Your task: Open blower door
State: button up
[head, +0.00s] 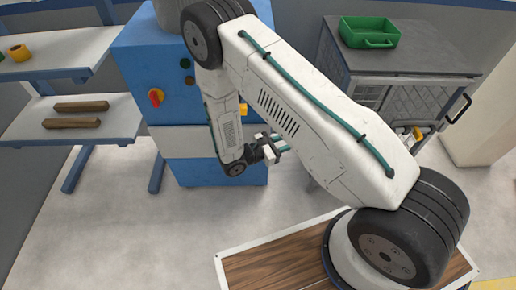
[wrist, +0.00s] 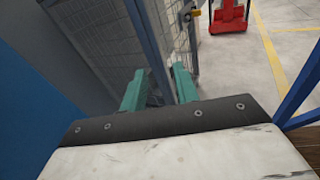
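A grey cabinet with wire-mesh sides (head: 411,101) stands at the right of the head view. No part is labelled as the blower door; a mesh panel in a grey-blue frame may be it. In the wrist view, the mesh (wrist: 112,35) and a frame post (wrist: 150,40) lie ahead of my gripper. A yellow fitting (wrist: 192,15) sits on the mesh beyond. My gripper (head: 277,147) is between the blue machine and the cabinet. In the wrist view, its teal fingers (wrist: 158,88) are apart and hold nothing visible. I cannot tell whether they touch the post.
A blue machine (head: 144,65) with a red-yellow knob stands left of my gripper. A green tray (head: 369,32) sits on the cabinet top, and a black handle (head: 458,108) is at its right. Shelves (head: 90,128) stand left. A red object (wrist: 228,17) is on the floor beyond.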

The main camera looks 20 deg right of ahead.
jog(key=w+a+f+n+t+y, duration=0.2)
jog(key=f+n+t, duration=0.3)
jog(key=f, duration=0.3)
jog(key=w+a+f+n+t+y, duration=0.1)
jog(key=a+f+n+t+y, duration=0.25)
jog(key=f, duration=0.55)
jog(key=w+a+f+n+t+y, duration=0.1)
jog(key=w+a+n+t+y, duration=0.2)
jog(key=w+t, duration=0.2)
jog(key=x, duration=0.6)
jog(key=shift+w+d, duration=0.1)
jog(key=shift+w, duration=0.15)
grip_shut()
